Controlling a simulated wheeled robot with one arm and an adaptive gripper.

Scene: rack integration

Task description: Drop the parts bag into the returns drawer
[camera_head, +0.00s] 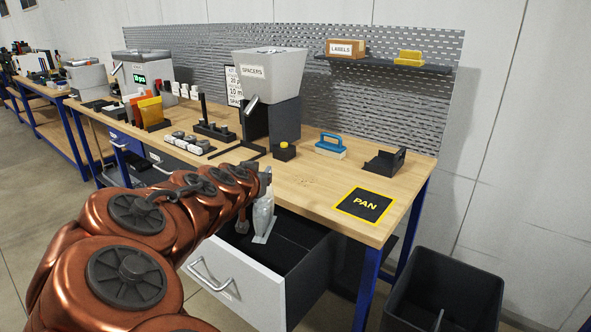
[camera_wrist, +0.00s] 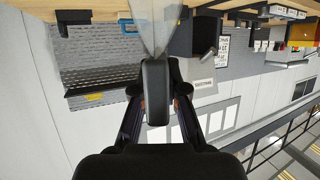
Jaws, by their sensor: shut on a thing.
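The parts bag (camera_head: 263,217) is a clear, pale pouch hanging below my gripper (camera_head: 265,178) in the head view. In the wrist view, its translucent body (camera_wrist: 155,28) extends from the fingertips to the top edge. My gripper (camera_wrist: 157,88) is shut on one end of the bag. The returns drawer (camera_head: 243,283) is pulled open below the table, with a light grey front, a bar handle and a dark interior. The bag appears over the drawer opening; its height above the drawer floor is hard to tell. My arm hides the drawer's left part.
The wooden workbench (camera_head: 312,183) borders the drawer behind. On it are a spacer dispenser (camera_head: 270,66), a blue-handled brush (camera_head: 330,146) and a black PAN mat (camera_head: 365,204). A dark open bin (camera_head: 445,290) stands on the floor at right. A blue table leg (camera_head: 367,288) is beside the drawer.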

